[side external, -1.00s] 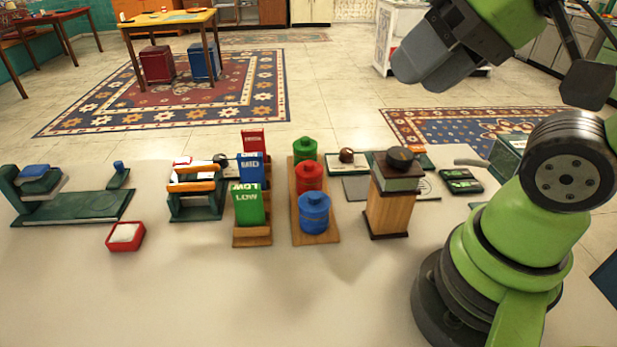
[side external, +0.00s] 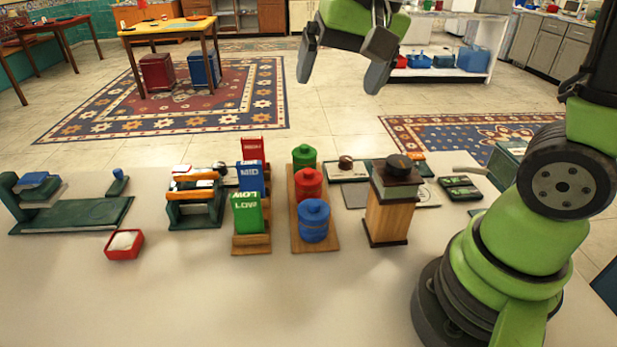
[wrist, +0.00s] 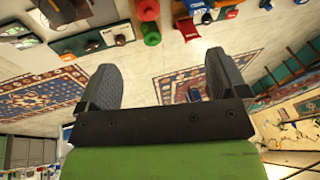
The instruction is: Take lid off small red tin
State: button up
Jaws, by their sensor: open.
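The small red tin (side external: 308,186) stands on a wooden tray (side external: 328,241), between a green tin (side external: 304,157) behind it and a blue tin (side external: 314,222) in front. Its red lid with a round knob appears to be on. The blue tin hides part of its lower body. My gripper (side external: 340,82) is open and empty, high above the table beyond the row of tins, with its fingers pointing down. In the wrist view, my gripper's two fingers (wrist: 160,78) are spread wide with nothing between them.
Left of the tins is a stand of LOW, MED and HIGH cards (side external: 247,213). A wooden grinder-like box (side external: 388,215) stands close on the right. A small red dish (side external: 124,245) holds white stuff. The table's front is clear.

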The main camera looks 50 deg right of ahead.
jog(key=w+d+f+m+g+h, duration=0.1)
jog(key=w+d+f+m+g, duration=0.15)
jog(key=w+f, duration=0.5)
send_over(309, 171)
jog(key=shift+m+g, duration=0.35)
jog(key=f, duration=0.9)
jog(key=shift+s+a+f, duration=0.15)
jog(key=shift+a+f, duration=0.05)
jog(key=shift+f, duration=0.1)
jog(key=f, duration=0.5)
jog(key=shift+w+d+f, duration=0.2)
jog(key=shift+f, duration=0.15)
jog(key=c, duration=1)
